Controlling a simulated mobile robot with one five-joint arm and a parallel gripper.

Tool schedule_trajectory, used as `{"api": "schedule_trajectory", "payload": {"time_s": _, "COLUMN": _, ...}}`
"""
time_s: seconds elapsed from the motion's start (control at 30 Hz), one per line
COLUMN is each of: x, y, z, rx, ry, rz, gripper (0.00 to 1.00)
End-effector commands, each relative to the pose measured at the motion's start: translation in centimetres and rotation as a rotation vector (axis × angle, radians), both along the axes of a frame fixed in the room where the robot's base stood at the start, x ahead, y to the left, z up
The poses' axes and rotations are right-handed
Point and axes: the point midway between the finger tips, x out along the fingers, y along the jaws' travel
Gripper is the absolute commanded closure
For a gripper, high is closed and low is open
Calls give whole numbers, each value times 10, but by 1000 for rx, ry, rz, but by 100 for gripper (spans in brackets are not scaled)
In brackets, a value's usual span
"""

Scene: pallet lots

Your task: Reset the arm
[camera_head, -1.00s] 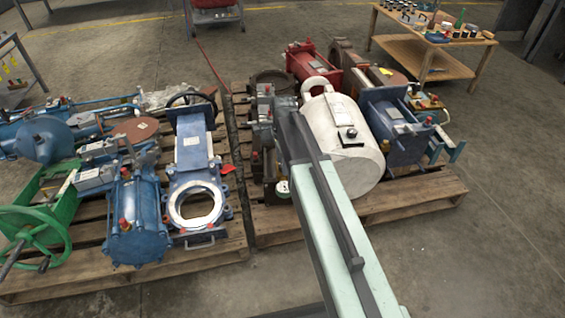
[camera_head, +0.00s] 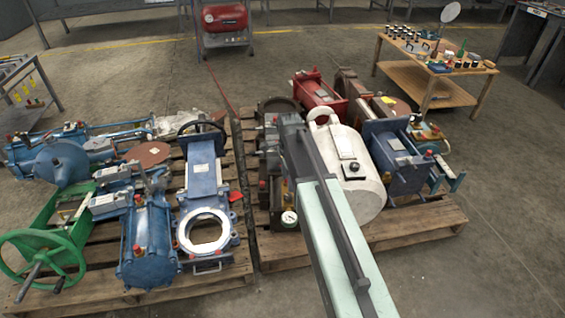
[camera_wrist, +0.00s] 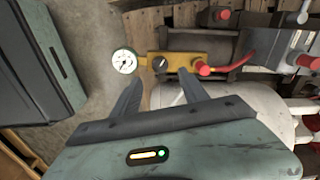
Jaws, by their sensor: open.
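My arm (camera_head: 335,230) reaches forward from the bottom edge of the head view, over the right pallet (camera_head: 420,222) and in front of the white tank (camera_head: 352,165). My gripper (camera_wrist: 160,78) shows in the wrist view with its two dark fingers apart and nothing between them. Beyond the fingertips is a yellow block (camera_wrist: 170,64) with a black knob and a red cap. A round white dial gauge (camera_wrist: 124,61) sits at its left end; a gauge also shows beside my arm in the head view (camera_head: 289,218). The fingertips cannot be made out in the head view.
The left pallet (camera_head: 100,300) holds blue valves and cylinders and a green handwheel (camera_head: 40,260). The right pallet also holds a red machine (camera_head: 318,92) and a blue cylinder (camera_head: 395,155). A wooden table (camera_head: 430,75) stands behind. Floor at the right is clear.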

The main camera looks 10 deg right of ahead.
Motion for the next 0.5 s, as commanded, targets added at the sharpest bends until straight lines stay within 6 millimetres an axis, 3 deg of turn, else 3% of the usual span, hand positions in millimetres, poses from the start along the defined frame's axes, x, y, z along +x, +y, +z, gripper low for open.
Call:
{"api": "schedule_trajectory", "payload": {"time_s": 0.13, "x": 0, "y": 0, "z": 0, "rx": 0, "ry": 0, "rz": 0, "gripper": 48}}
{"api": "schedule_trajectory", "payload": {"time_s": 0.2, "x": -3, "y": -2, "z": 9, "rx": 0, "ry": 0, "rz": -2, "gripper": 48}}
{"api": "schedule_trajectory", "payload": {"time_s": 0.33, "x": -42, "y": -4, "z": 15, "rx": 0, "ry": 0, "rz": 36, "gripper": 48}}
{"api": "schedule_trajectory", "payload": {"time_s": 0.5, "x": -97, "y": -6, "z": 22, "rx": 0, "ry": 0, "rz": 430, "gripper": 48}}
